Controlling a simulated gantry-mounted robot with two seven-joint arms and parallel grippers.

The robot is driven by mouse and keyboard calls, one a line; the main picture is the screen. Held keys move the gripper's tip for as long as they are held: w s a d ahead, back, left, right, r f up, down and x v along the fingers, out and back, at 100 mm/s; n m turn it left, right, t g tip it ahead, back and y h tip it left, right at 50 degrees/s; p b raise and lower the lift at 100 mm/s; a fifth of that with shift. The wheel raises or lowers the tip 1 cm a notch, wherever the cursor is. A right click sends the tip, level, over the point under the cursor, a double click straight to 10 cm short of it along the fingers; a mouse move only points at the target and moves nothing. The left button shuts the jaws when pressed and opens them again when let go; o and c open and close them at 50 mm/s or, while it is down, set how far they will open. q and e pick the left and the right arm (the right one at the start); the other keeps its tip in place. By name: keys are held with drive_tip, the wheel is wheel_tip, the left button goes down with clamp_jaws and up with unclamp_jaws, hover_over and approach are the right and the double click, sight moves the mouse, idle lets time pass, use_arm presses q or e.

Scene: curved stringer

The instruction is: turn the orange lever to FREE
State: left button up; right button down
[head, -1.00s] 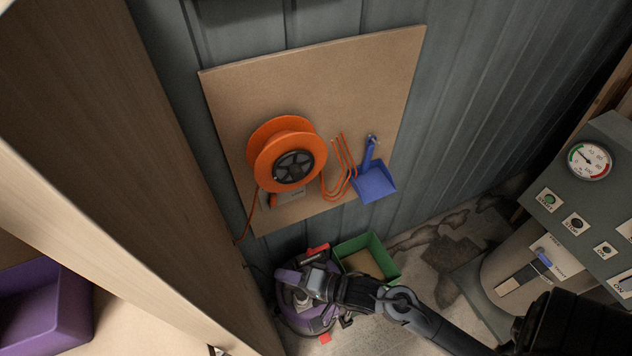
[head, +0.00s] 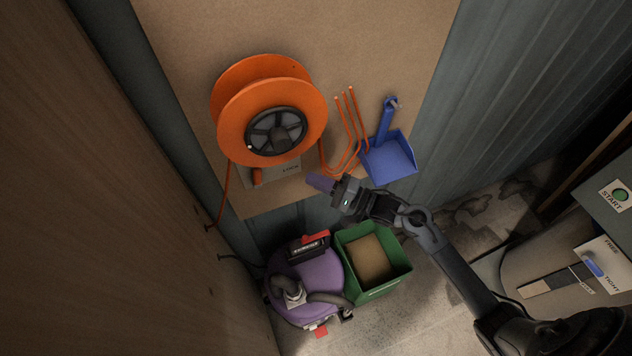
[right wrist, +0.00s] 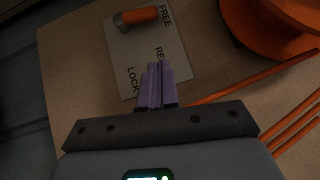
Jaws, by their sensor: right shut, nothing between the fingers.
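The orange lever (head: 256,176) sits on a small grey plate (head: 285,170) below the orange reel on the wall board. In the right wrist view the lever (right wrist: 138,17) has a grey base, and its orange end lies close to the word FREE. LOCK and a partly covered word starting with RE are also on the plate (right wrist: 130,60). My right gripper (head: 320,183) is shut and empty, to the right of the lever and apart from it. In the right wrist view its purple fingers (right wrist: 157,85) overlap the plate's lower part. My left gripper is not in view.
The orange reel (head: 240,115) hangs above the plate, with orange cable hooks (head: 352,130) and a blue dustpan (head: 390,158) to its right. A purple vacuum (head: 315,275) and green bin (head: 390,283) stand below. A wooden panel (head: 90,220) closes off the left.

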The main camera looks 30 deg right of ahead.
sight(257, 176)
drive_tip(key=w+a+r, duration=0.1)
drive_tip(key=w+a, duration=0.6)
drive_tip(key=a, duration=0.1)
drive_tip(key=shift+r, duration=0.2)
